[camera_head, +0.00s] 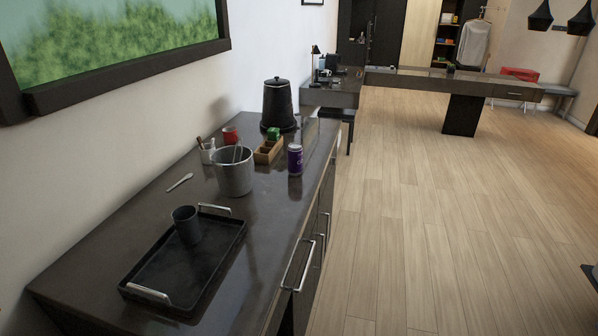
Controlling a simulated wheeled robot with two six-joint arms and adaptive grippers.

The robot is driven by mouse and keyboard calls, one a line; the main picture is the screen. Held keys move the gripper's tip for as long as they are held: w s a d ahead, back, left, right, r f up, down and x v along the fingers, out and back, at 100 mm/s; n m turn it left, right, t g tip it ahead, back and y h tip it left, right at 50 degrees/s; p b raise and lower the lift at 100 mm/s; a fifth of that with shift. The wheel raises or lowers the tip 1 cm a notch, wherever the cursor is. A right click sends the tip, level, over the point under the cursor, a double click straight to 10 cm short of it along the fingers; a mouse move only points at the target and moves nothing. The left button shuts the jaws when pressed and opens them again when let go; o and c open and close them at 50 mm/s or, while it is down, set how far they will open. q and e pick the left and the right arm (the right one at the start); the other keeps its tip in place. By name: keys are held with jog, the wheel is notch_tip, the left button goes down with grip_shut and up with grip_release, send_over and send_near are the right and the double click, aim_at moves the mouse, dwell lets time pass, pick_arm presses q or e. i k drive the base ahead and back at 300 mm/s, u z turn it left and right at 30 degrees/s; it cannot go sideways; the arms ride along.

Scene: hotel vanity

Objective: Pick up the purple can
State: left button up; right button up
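The purple can (295,159) stands upright on the dark vanity counter (255,215), near its right edge. It is right of a grey metal bucket (233,177) and just in front of a wooden box (268,155). Its front is unobstructed in the head view. Neither of my grippers can be made out in this view, and nothing touches the can from above.
A black tray (205,262) with silver handles holds a dark cup (186,224) at the front. A spoon (180,182), a red cup (231,135) and a tall black canister (278,104) are also on the counter. Drawer handles (298,265) protrude on the right. Open floor lies beyond.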

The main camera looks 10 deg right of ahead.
aim_at(294, 151)
jog(key=k, duration=0.2)
jog(key=z, duration=1.9)
jog(key=i, duration=1.55)
jog(key=u, duration=3.1)
